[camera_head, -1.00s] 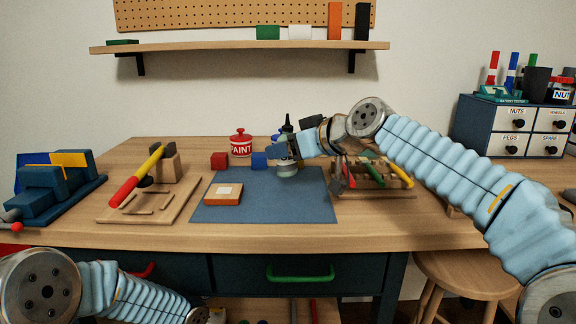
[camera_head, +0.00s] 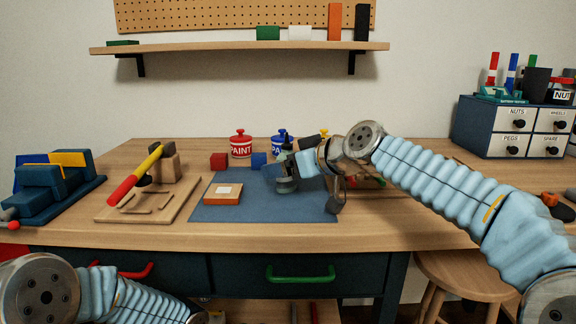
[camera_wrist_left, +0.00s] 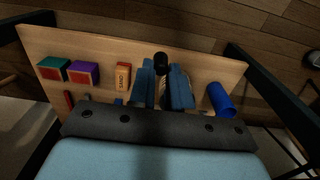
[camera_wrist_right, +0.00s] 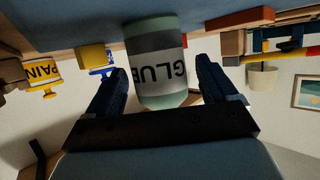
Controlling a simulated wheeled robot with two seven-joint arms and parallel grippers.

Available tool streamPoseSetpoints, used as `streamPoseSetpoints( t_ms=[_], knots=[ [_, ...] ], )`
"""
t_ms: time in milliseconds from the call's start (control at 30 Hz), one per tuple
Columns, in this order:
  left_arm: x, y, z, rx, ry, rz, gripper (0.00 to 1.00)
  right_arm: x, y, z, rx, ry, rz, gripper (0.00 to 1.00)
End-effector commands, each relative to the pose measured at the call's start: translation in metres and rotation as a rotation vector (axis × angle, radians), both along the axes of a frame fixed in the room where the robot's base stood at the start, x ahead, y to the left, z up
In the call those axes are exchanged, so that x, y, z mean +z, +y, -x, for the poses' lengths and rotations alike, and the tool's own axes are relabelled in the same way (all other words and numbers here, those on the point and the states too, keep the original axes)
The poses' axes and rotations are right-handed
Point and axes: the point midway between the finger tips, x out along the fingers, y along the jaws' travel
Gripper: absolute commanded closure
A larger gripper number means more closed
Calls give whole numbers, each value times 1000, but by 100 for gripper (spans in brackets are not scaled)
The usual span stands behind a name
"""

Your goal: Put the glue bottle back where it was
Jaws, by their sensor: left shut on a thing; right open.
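The glue bottle (camera_wrist_right: 160,62) is pale with a grey-and-white GLUE label, upside down in the right wrist view. In the head view its pale base (camera_head: 286,186) rests on the blue mat (camera_head: 230,208), and my gripper hides much of it. My right gripper (camera_wrist_right: 158,85) is open, with one finger on each side of the bottle and visible gaps between. My left gripper (camera_wrist_left: 162,85) is outside the head view. In the left wrist view it is shut on a dark thing with a round black top (camera_wrist_left: 161,62), above a wooden shelf board.
A wooden board with a hammer (camera_head: 136,176) is farther left. The mat's front middle is clear.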

Motion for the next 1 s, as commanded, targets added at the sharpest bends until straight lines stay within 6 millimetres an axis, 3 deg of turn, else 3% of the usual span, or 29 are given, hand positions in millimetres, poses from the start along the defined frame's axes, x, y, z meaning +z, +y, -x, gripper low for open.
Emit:
streamPoseSetpoints(
  t_ms=[267,700,1000],
  knots=[
    [0,0,0,0,0,0,100,8,-9,8,-2,-3,-2,15],
    [-9,0,0,0,0,0,100,43,-69,69,-2,-2,-1,15],
    [-9,0,0,0,0,0,100,49,-79,79,0,0,0,15]
  ],
)
